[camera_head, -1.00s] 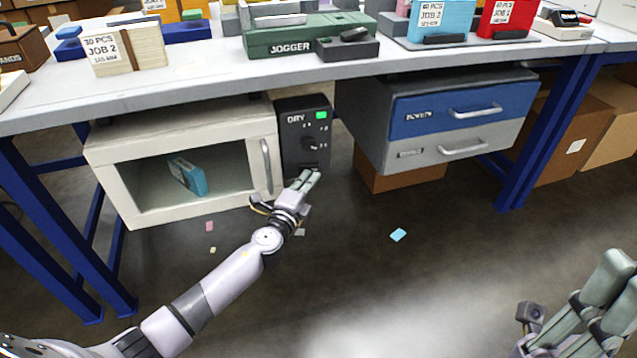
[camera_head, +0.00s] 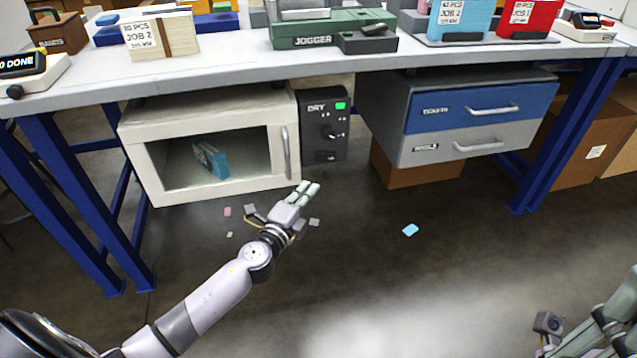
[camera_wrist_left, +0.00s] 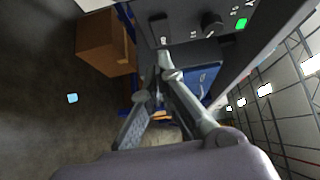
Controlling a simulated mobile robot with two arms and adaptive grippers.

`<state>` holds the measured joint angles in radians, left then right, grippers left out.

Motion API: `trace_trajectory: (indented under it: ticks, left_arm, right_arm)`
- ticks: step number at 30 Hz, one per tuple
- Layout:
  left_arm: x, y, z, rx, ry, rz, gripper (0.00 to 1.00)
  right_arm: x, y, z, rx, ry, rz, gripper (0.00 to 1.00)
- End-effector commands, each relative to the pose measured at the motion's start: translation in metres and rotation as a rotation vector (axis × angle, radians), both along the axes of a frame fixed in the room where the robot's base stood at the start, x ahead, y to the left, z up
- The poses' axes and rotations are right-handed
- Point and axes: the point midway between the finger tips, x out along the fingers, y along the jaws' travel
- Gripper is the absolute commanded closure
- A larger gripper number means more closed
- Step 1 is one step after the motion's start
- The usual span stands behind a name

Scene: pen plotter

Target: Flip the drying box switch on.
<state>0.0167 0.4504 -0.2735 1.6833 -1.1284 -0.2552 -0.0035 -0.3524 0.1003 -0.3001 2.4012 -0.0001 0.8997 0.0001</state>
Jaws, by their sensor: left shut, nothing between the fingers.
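The drying box (camera_head: 160,110) is a cream cabinet with a windowed door, under the bench. Its black control panel (camera_head: 313,140), marked DRY, is on its right side, with a green light (camera_head: 341,105) lit and a dark knob (camera_head: 330,133). The panel's lower part holds small dark details; I cannot tell the switch's position. In the left wrist view the green light (camera_wrist_left: 241,24) and knob (camera_wrist_left: 212,24) show at the top. My left gripper (camera_head: 308,188) is shut and empty, below and in front of the panel, apart from it. My right gripper (camera_head: 612,315) is at the lower right, cut off by the edge.
The door handle (camera_head: 287,153) stands upright left of the panel. A drawer unit (camera_head: 392,120) hangs to the right, with a cardboard box (camera_head: 415,175) below. Blue bench legs (camera_head: 570,135) flank this space. Paper scraps lie on the open floor.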

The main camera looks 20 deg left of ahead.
Motion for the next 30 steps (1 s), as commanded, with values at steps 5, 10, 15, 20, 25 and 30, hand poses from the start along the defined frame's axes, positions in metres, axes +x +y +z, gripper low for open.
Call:
trace_trajectory:
  ticks: [5, 10, 15, 20, 25, 30]
  left_arm:
    - [-0.022, 0.008, -0.001, -0.001, 0.001, -0.001, 1.0]
    - [-0.03, 0.011, 0.0, -0.001, 0.0, -0.001, 1.0]
    - [-0.03, 0.011, 0.0, 0.0, 0.0, 0.0, 1.0]
    - [-0.03, 0.011, 0.0, 0.0, 0.0, 0.0, 1.0]
    - [-0.03, 0.011, 0.0, 0.0, 0.0, -0.001, 1.0]
    - [-0.036, -0.012, 0.004, -0.069, 0.0, -0.062, 1.0]
  right_arm:
    - [0.0, 0.0, 0.0, 0.0, 0.0, 0.0, 1.0]
    - [0.0, 0.0, 0.0, 0.0, -0.001, 0.0, 1.0]
    - [0.0, 0.0, 0.0, 0.0, -0.002, 0.0, 1.0]
    - [0.0, 0.0, 0.001, 0.0, -0.004, 0.0, 1.0]
    - [0.001, 0.0, 0.001, 0.0, -0.004, -0.001, 1.0]
    - [0.001, 0.0, 0.0, 0.001, -0.002, -0.001, 1.0]
